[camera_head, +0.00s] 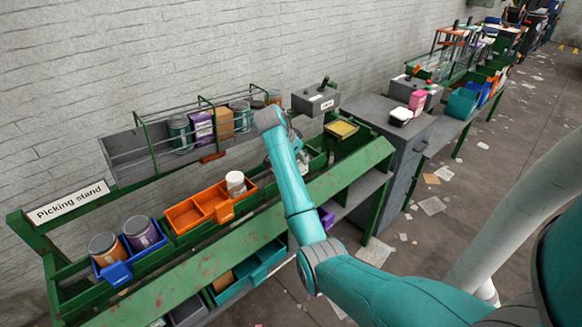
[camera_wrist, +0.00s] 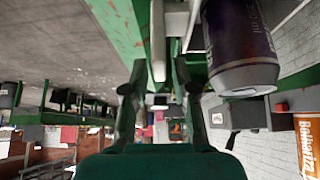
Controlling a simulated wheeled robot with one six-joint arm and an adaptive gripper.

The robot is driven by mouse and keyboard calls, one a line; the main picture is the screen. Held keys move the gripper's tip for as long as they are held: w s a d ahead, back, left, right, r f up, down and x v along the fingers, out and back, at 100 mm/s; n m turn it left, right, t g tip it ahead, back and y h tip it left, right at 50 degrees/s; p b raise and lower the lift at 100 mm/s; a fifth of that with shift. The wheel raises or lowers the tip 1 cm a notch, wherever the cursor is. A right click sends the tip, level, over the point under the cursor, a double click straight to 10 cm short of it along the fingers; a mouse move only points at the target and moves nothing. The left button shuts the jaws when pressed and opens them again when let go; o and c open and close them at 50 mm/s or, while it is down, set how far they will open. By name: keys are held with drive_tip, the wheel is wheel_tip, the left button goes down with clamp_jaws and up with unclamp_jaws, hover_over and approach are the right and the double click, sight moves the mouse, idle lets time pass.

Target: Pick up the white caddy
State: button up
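A white piece (camera_wrist: 158,40) lies just past the fingertips at the top centre of that view. It may be part of the white caddy, but too little shows to be sure. In the head view my arm reaches over the green picking stand (camera_head: 190,280), and its wrist end is near the back rail. The gripper is mostly hidden there behind the arm. No whole white caddy can be made out in the head view.
A blue caddy (camera_head: 116,272) with two cans and an orange caddy (camera_head: 185,216) with a white-lidded jar (camera_head: 236,184) stand left of my arm. A wire-railed shelf (camera_head: 125,150) holds several containers behind. A purple can (camera_wrist: 240,50) is close on the right in the wrist view.

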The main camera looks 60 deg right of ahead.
drive_tip(key=x, duration=0.4)
drive_tip(key=shift+f, duration=0.15)
clamp_jaws()
